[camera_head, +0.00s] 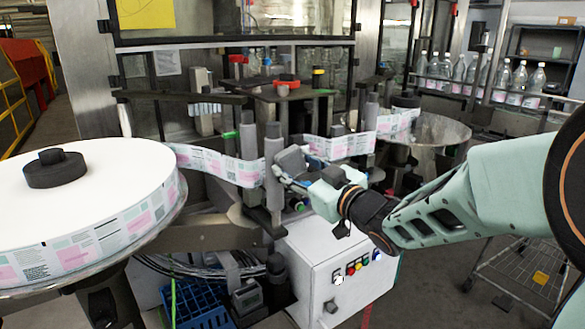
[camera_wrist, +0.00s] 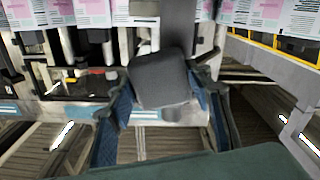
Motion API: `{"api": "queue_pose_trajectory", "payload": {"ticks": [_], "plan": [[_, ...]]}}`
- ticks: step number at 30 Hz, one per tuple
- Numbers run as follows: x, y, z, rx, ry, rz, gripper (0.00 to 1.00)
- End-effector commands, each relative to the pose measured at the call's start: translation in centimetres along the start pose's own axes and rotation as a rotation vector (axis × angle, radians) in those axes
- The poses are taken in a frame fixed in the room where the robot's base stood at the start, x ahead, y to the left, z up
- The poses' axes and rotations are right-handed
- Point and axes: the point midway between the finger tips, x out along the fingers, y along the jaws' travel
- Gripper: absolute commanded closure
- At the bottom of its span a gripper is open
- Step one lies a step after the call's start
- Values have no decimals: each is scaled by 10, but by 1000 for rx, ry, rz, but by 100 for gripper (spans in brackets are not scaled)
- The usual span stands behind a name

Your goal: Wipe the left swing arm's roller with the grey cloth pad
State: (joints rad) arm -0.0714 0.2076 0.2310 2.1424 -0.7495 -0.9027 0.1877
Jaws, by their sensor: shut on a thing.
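My gripper (camera_head: 286,178) is shut on the grey cloth pad (camera_head: 291,160), beside the upright grey roller (camera_head: 274,170) at the end of the left swing arm (camera_head: 240,214). In the wrist view the pad (camera_wrist: 160,80) sits between the two fingers of my gripper (camera_wrist: 162,98). The roller (camera_wrist: 179,28) rises right behind the pad there. The pad looks at or very near the roller's right side; I cannot tell whether they touch. The pad hides part of the roller in the wrist view.
A printed label web (camera_head: 225,165) runs from the big left reel (camera_head: 100,195) past the rollers towards the right reel (camera_head: 430,130). A white control box (camera_head: 335,270) with coloured buttons stands below my gripper. Bottles (camera_head: 480,75) stand at the back right.

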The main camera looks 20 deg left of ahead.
Motion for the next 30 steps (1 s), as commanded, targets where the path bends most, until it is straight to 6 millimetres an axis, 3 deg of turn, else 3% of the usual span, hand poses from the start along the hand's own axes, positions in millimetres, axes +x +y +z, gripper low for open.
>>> {"api": "queue_pose_trajectory", "payload": {"ticks": [15,25,30], "plan": [[-1,-39,-9,1,1,-3,73],[-2,-39,-11,1,-1,-2,73],[-14,-38,-12,-1,0,0,73]]}}
